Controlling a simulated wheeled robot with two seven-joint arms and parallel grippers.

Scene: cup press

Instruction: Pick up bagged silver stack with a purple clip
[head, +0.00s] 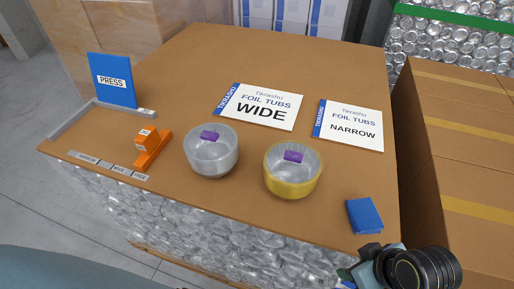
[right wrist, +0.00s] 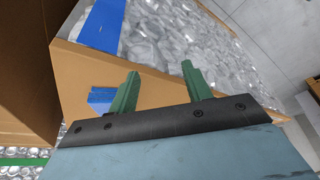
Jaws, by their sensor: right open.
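The silver stack (head: 211,160) stands upright on the brown tabletop, left of centre, in a clear bag with a purple clip (head: 210,135) on top. A gold stack (head: 292,180) with its own purple clip (head: 293,156) stands just to its right. My right gripper (right wrist: 160,82) is open and empty in the right wrist view, its two green fingers apart. In the head view my right wrist is at the bottom right, beyond the table's front edge and well away from the silver stack. Neither stack can be made out in the right wrist view. My left gripper is not in view.
The WIDE sign (head: 262,107) and NARROW sign (head: 350,126) lie behind the stacks. An orange block (head: 152,148), blue PRESS board (head: 112,80) and grey rail are at left. A blue pad (head: 364,215) lies front right. Cardboard boxes (head: 455,150) line the right side.

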